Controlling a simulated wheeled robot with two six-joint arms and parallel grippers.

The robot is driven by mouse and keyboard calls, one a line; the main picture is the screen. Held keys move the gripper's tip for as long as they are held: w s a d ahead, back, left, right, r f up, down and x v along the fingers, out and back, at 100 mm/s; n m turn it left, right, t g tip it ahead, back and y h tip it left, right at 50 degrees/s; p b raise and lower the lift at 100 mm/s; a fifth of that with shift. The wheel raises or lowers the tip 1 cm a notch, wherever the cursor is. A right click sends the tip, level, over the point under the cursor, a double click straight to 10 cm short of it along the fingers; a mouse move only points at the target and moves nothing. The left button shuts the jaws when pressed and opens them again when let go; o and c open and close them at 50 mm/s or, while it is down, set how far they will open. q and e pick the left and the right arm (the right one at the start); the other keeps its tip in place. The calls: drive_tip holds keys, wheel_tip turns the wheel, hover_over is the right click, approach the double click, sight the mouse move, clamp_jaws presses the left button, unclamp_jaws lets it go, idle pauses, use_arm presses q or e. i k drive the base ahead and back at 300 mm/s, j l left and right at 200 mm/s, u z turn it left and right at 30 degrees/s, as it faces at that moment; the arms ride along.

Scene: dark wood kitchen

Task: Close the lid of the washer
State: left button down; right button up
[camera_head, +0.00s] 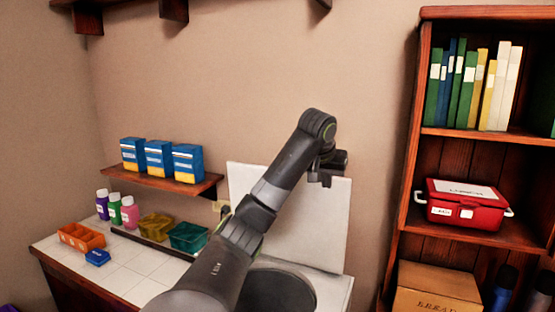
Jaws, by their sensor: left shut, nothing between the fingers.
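The washer (335,287) stands at the lower middle, its white top partly hidden by my left arm. Its round dark opening (280,290) is uncovered. The white lid (335,225) stands raised, close to upright, at the back near the wall. My left gripper (326,180) is shut and empty, in front of the upper part of the lid in the picture. I cannot tell whether it touches the lid. My left arm reaches up across the washer and hides part of the lid and opening. My right gripper is not in view.
Left of the washer is a tiled counter (125,280) with an orange organizer (82,237), bottles and bins. Blue boxes (158,157) stand on a wall shelf (160,184) above. A wooden bookcase (410,165) with a red box (465,205) stands at the right.

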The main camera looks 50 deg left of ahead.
sight(310, 229)
drive_tip(key=i+j, duration=0.1)
drive_tip(key=j, duration=0.8)
drive_tip(key=i+j, duration=0.15)
drive_tip(key=j, duration=0.35)
